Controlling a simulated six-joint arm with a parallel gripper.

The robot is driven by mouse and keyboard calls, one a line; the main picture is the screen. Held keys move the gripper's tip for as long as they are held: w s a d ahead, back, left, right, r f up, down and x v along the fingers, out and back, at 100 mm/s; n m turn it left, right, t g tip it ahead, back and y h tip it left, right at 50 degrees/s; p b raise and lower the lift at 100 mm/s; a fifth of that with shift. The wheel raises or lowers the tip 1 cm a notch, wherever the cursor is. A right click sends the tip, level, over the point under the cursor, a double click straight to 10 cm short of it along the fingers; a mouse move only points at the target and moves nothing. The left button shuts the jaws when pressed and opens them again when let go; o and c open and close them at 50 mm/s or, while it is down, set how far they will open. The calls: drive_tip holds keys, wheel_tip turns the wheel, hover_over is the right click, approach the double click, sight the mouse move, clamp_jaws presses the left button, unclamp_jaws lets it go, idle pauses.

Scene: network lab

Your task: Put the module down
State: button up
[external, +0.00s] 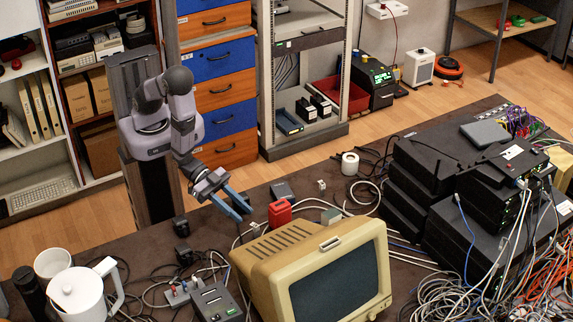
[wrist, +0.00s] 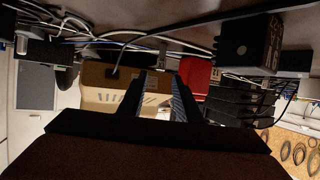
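My gripper (external: 238,208) reaches out low over the dark table, just left of a red object and behind the beige monitor. In the wrist view its two dark fingers (wrist: 160,75) stand apart with a clear gap, and I see nothing held between them. I cannot tell for sure which thing is the module. A small pale block (external: 255,228) lies on the table just in front of the fingertips, and another small light block (external: 321,186) stands farther right. The red object (external: 279,213) also shows in the wrist view (wrist: 196,75), right of the fingers.
The beige monitor (external: 315,265) stands close in front of my gripper. Black network boxes (external: 410,185) are stacked at the right among many loose cables. A white jug (external: 85,292) and a power strip (external: 180,292) are at the left. Some bare table lies behind the red object.

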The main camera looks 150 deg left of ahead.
drive_tip(key=shift+s+d+r, duration=0.15)
drive_tip(key=shift+s+r, duration=0.05)
drive_tip(key=shift+s, duration=0.2)
drive_tip(key=shift+w+d+f+g+h, duration=0.1)
drive_tip(key=shift+w+d+g+h, duration=0.1)
drive_tip(key=shift+d+g+h, duration=0.15)
drive_tip(key=d+g+h, duration=0.1)
drive_tip(key=d+g, duration=0.1)
drive_tip(key=d, duration=0.1)
drive_tip(key=shift+f+m+h, duration=0.2)
drive_tip(key=shift+m+h, duration=0.15)
drive_tip(key=shift+m, duration=0.05)
drive_tip(key=s+d+g, duration=0.1)
drive_tip(key=s+d+g+h, duration=0.1)
drive_tip(key=s+d+r+m+g+h, duration=0.1)
drive_tip(key=d, duration=0.1)
drive_tip(key=shift+s+d, duration=0.1)
drive_tip(key=shift+s, duration=0.15)
drive_tip(key=s+d+r+m+g, duration=0.1)
drive_tip(key=s+d+r+g, duration=0.1)
drive_tip(key=s, duration=0.6)
drive_tip(key=s+d+r+m+g+h, duration=0.1)
drive_tip(key=s+r+g, duration=0.4)
drive_tip(key=s, duration=0.3)
drive_tip(key=shift+d+m, duration=0.35)
drive_tip(key=shift+m, duration=0.05)
